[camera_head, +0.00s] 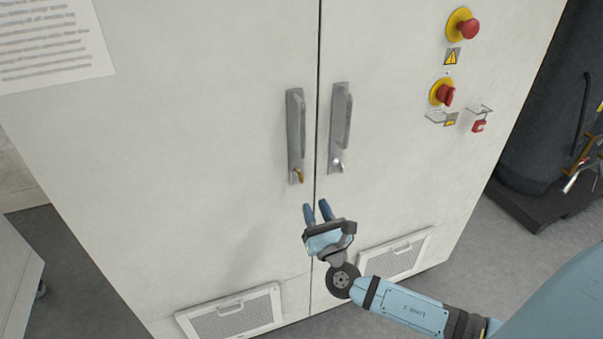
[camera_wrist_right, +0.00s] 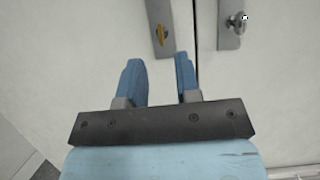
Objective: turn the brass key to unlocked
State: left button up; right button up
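The brass key (camera_head: 297,176) sits in the lock at the bottom of the left door handle plate (camera_head: 294,135) on a white cabinet. It also shows in the right wrist view (camera_wrist_right: 161,35), up and a little left of the gap's line to the right finger. My right gripper (camera_head: 317,207) is open and empty, a little below the key and in front of the door seam. Its two blue fingers also show in the right wrist view (camera_wrist_right: 160,75), apart from the key. My left gripper is not in view.
The right handle plate (camera_head: 341,125) has a silver lock (camera_wrist_right: 237,22). Red knobs on yellow discs (camera_head: 463,25) and a red padlock (camera_head: 478,126) are on the right door. Vent grilles (camera_head: 233,312) are low on the doors. A dark cylinder (camera_head: 540,120) stands right of the cabinet.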

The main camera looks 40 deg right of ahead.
aim_at(301, 174)
jog(key=p+x, duration=0.1)
jog(key=x, duration=0.8)
jog(key=shift+w+p, duration=0.3)
jog(key=shift+p, duration=0.1)
jog(key=shift+w+d, duration=0.1)
jog(key=shift+w, duration=0.25)
grip_shut()
